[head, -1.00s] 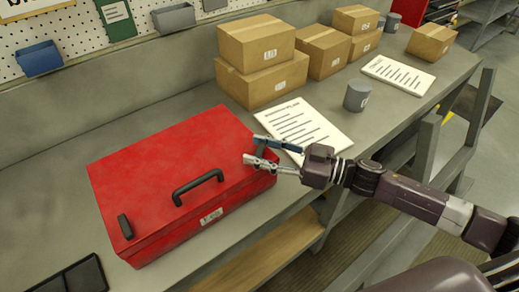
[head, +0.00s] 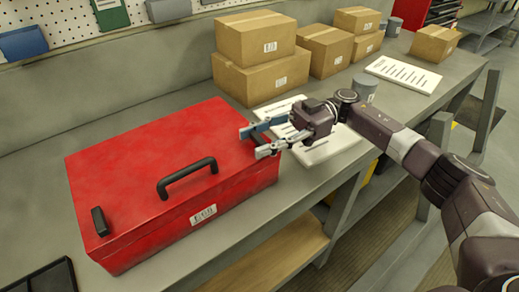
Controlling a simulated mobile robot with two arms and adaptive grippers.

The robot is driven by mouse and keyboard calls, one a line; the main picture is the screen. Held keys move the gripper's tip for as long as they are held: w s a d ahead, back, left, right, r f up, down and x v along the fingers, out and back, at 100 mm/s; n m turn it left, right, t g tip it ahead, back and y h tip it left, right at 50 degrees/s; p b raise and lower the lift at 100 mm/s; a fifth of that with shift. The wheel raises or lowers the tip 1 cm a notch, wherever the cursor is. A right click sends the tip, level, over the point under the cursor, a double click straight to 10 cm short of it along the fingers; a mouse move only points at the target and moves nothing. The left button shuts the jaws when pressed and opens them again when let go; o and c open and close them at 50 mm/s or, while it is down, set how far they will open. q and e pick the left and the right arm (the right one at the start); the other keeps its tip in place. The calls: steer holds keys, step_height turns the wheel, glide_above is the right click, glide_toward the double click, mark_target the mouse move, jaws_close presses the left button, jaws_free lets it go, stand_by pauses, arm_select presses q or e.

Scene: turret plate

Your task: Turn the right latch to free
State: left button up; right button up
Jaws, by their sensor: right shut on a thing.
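The red toolbox (head: 140,165) sits on the grey bench with its lid down and a black handle (head: 187,177) on top. The left latch (head: 100,221) is a short black bar at the lid's near left corner. My right gripper (head: 252,142) reaches in from the right over the lid's right end, its two fingers around the place of the right latch. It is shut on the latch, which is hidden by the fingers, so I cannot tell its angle. My left gripper is not in view.
White printed sheets (head: 325,150) lie under and behind my right gripper. A grey cup (head: 364,88) stands behind my arm. Cardboard boxes (head: 262,80) stand at the back of the bench. A dark tray (head: 48,280) lies at the front left.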

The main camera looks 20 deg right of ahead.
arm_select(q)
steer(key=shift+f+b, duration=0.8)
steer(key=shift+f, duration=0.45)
arm_select(e)
steer(key=shift+n+g+h, duration=0.4)
steer(key=shift+n+g, duration=0.4)
steer(key=shift+g, duration=0.4)
steer(key=o, duration=1.2)
steer(key=shift+c, duration=0.2)
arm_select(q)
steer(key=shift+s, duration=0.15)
arm_select(e)
steer(key=shift+r, duration=0.2)
step_height(320, 180, up, 10)
steer(key=shift+f, duration=0.15)
